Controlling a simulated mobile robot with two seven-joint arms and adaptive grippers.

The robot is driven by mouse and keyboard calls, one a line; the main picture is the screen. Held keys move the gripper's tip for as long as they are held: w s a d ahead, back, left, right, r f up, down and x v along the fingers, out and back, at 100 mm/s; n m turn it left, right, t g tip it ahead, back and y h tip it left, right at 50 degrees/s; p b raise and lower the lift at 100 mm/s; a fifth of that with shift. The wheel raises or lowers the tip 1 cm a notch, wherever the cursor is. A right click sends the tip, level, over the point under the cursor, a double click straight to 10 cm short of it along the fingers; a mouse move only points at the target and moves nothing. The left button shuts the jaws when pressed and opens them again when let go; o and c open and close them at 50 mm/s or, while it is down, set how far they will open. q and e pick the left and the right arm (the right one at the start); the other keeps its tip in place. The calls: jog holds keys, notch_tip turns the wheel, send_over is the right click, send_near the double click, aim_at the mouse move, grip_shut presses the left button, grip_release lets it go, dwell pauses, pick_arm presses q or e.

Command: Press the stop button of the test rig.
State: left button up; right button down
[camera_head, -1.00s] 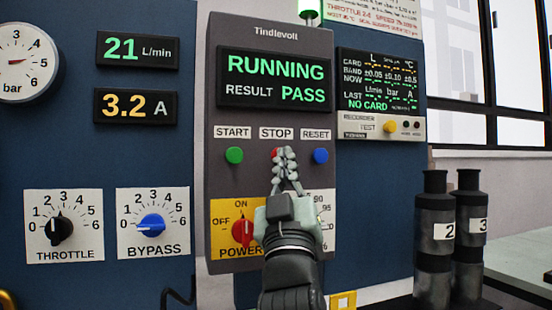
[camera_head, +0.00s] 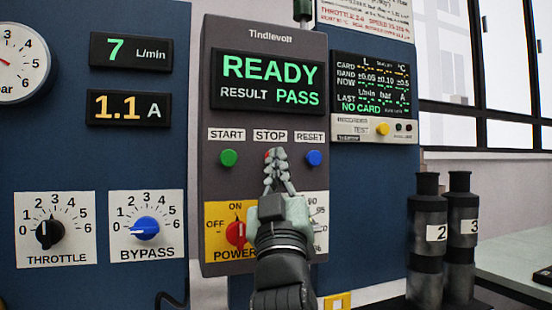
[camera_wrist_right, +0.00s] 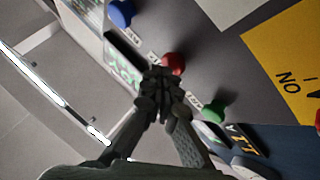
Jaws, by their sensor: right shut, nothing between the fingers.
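The test rig's grey control box (camera_head: 222,185) faces me, with its screen (camera_head: 268,82) reading READY, RESULT PASS. The red stop button (camera_head: 267,156) sits under the STOP label, mostly hidden behind my right fingertips. It shows as a red dome in the right wrist view (camera_wrist_right: 174,63). My right gripper (camera_head: 277,155) is shut and empty, its fingertips at the stop button. In the right wrist view the fingertips (camera_wrist_right: 160,78) overlap the button's edge; I cannot tell whether they touch it. My left gripper is not in view.
The green start button (camera_head: 228,158) and blue reset button (camera_head: 314,158) flank the stop button closely. A red power knob (camera_head: 237,233) is below. Throttle (camera_head: 49,234) and bypass (camera_head: 147,229) dials are left. Dark cylinders (camera_head: 427,235) stand at the right.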

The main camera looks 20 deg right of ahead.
jog(key=shift+w+f, duration=0.1)
jog(key=shift+w, duration=0.2)
dwell(0.4)
jog(key=shift+w, duration=0.15)
dwell(0.3)
jog(key=shift+f+b, duration=0.2)
jog(key=shift+b, duration=0.1)
jog(key=s+p, duration=0.1)
jog(key=s, duration=0.5)
jog(key=shift+d, duration=0.1)
dwell(0.8)
